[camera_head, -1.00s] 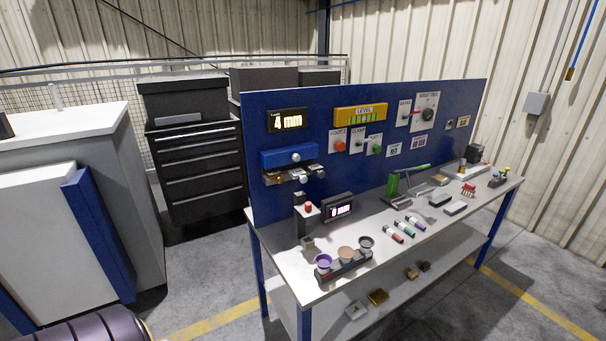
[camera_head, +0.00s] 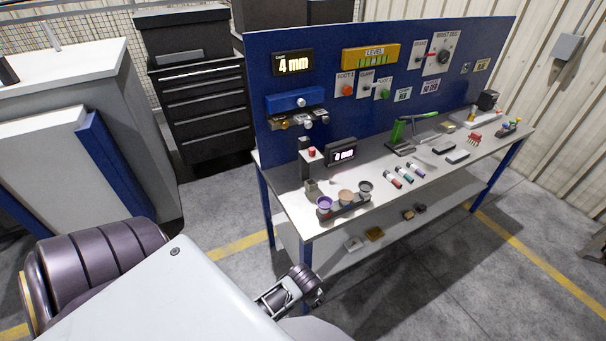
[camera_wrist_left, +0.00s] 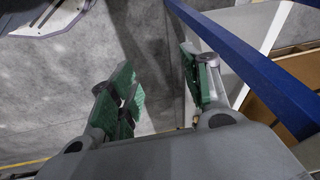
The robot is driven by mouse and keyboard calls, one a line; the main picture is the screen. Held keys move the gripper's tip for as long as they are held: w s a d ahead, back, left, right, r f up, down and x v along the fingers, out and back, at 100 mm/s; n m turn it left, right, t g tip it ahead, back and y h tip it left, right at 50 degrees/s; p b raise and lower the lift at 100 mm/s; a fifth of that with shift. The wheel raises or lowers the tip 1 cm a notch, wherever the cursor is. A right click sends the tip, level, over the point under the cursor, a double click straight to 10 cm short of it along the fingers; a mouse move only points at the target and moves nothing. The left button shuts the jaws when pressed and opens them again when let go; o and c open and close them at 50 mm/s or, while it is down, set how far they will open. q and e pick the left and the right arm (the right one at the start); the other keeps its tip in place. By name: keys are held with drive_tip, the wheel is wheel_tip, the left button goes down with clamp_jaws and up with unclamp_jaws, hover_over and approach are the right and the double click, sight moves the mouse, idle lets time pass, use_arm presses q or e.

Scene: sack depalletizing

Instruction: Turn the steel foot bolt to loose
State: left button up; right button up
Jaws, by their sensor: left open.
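The blue bracket (camera_head: 296,102) on the blue panel carries a round silver knob (camera_head: 301,102) on its face. Below it are a brass piece (camera_head: 284,125), a silver piece (camera_head: 306,122) and a darker one (camera_head: 323,120). I cannot tell which of these, if any, is the steel foot bolt. In the left wrist view my left gripper (camera_wrist_left: 160,70) is open and empty, its green-padded fingers apart above the floor near a blue beam (camera_wrist_left: 250,65). In the head view my left arm is low in front of the bench, apart from the panel; its fingers are not clear. My right gripper is not in view.
The bench top (camera_head: 290,190) holds a cup rack (camera_head: 345,210), a small display (camera_head: 341,153), coloured markers (camera_head: 404,174) and a green-handled tool (camera_head: 398,131). A lower shelf (camera_head: 335,262) holds small blocks. A black drawer cabinet (camera_head: 203,110) stands left of the panel. The floor in front is clear.

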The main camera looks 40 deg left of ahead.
use_arm(q)
drive_tip(key=w+a+r+m+t+y+p, duration=0.1)
drive_tip(key=w+a+r+m+y, duration=0.4)
drive_tip(key=w+r, duration=0.6)
drive_tip(key=w+a+r+m+t+y+p, duration=0.1)
drive_tip(key=w+a+r+m+y, duration=0.4)
drive_tip(key=r, duration=1.3)
drive_tip(key=w+a+r+m+t+y+p, duration=0.1)
drive_tip(key=w+a+r+m+y, duration=0.5)
drive_tip(key=w+a+r+m, duration=0.4)
drive_tip(key=w+a+r, duration=0.2)
drive_tip(key=w+r, duration=0.3)
drive_tip(key=w, duration=0.1)
drive_tip(key=shift+w+a+m+t, duration=0.15)
drive_tip(key=shift+w+m+t, duration=0.15)
drive_tip(key=shift+m+t, duration=0.1)
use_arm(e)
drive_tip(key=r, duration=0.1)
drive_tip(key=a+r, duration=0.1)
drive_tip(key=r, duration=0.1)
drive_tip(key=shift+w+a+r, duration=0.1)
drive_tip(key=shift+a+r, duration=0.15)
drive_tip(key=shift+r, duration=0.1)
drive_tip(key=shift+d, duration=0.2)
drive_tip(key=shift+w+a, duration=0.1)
